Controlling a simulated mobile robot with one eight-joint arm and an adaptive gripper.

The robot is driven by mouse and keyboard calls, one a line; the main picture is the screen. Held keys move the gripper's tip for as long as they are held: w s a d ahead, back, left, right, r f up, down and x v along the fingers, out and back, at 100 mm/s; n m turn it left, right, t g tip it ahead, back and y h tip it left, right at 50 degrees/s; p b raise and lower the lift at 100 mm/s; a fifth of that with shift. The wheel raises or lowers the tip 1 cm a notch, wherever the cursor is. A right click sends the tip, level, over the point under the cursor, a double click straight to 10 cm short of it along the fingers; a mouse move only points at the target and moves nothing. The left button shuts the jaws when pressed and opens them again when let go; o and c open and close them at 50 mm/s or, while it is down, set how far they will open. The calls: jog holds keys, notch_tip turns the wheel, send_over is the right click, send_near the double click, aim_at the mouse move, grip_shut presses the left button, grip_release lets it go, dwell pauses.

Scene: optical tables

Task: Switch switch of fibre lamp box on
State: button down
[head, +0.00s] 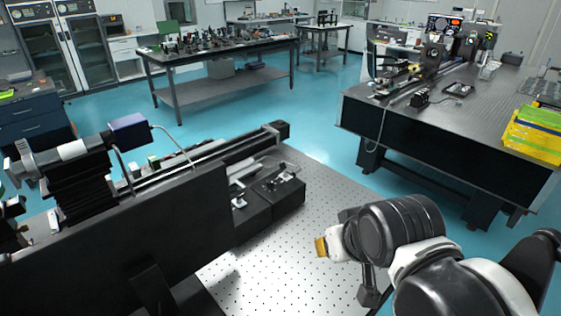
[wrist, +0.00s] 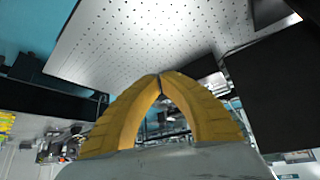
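My gripper (head: 321,247) is above the near perforated optical table in the head view, with only a small yellow part of it showing. In the wrist view its two yellow fingers (wrist: 160,76) meet at the tips with nothing between them. I cannot pick out the fibre lamp box or its switch for certain. Low black boxes (head: 278,190) with small fittings on top stand on the near table, left of and beyond my gripper, apart from it.
The near table's perforated top (head: 325,195) is bare around my gripper. A large black panel (head: 130,235) and a long rail assembly (head: 225,150) fill its left side. Another optical table (head: 450,115) stands at the right with a yellow bin (head: 533,135). Blue floor lies between.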

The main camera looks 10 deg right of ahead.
jog(key=w+r+n+g+p, duration=0.15)
jog(key=w+r, duration=0.25)
jog(key=w, duration=0.5)
jog(key=w+r+p, duration=0.2)
jog(key=w+r, duration=0.2)
jog(key=w, duration=0.5)
jog(key=w+r+n+g+p, duration=0.1)
jog(key=w+r+p, duration=0.1)
jog(key=w+r, duration=0.5)
jog(key=w+a+f+n+g+p, duration=0.1)
jog(key=w+f+p, duration=0.2)
jog(key=w+f, duration=0.5)
jog(key=w+f+n+g+p, duration=0.2)
jog(key=w+f, duration=0.6)
jog(key=w, duration=0.5)
jog(key=shift+w+a+f+y+p, duration=0.3)
jog(key=shift+w+a+y+p, duration=0.1)
jog(key=shift+p, duration=0.1)
